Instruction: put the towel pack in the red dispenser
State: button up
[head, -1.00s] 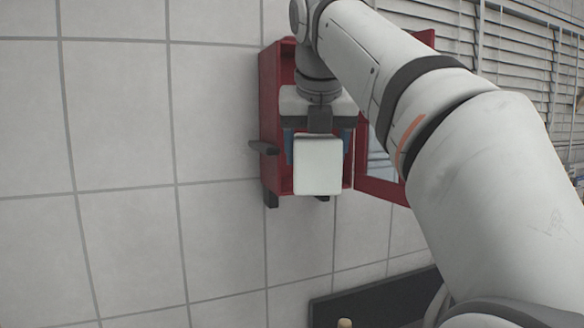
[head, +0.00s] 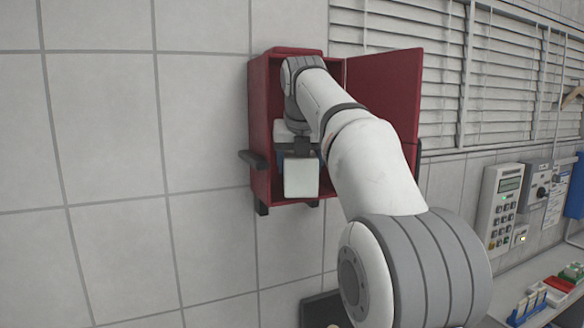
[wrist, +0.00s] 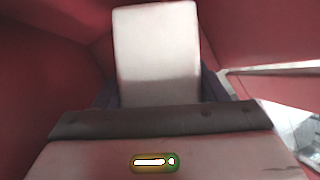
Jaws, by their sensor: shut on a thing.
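The red dispenser (head: 262,120) hangs on the tiled wall with its door (head: 388,95) swung open to the right. My gripper (head: 301,160) is at the dispenser's open front, partly inside. It is shut on the white towel pack (head: 301,178), which hangs below it near the lower part of the opening. In the wrist view the pack (wrist: 157,45) sits between the dark blue fingers of my gripper (wrist: 158,90), with red walls around. My arm hides much of the dispenser's inside. I cannot tell whether the pack touches its floor.
A dark handle-like part (head: 252,160) sticks out at the dispenser's left. A keypad unit (head: 500,205) is on the wall at right. A bench (head: 535,285) with small racks is at lower right. The tiled wall at left is bare.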

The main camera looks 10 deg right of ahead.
jog(key=shift+f, duration=0.4)
jog(key=shift+f, duration=0.1)
jog(key=o, duration=0.8)
jog(key=v, duration=0.5)
jog(key=shift+w, duration=0.1)
jog(key=s+b, duration=0.1)
jog(key=s, duration=0.3)
jog(key=s+a+b, duration=0.1)
jog(key=s, duration=0.3)
jog(key=s+a+b, duration=0.1)
jog(key=s+b, duration=0.1)
jog(key=s, duration=0.2)
jog(key=shift+a, duration=0.1)
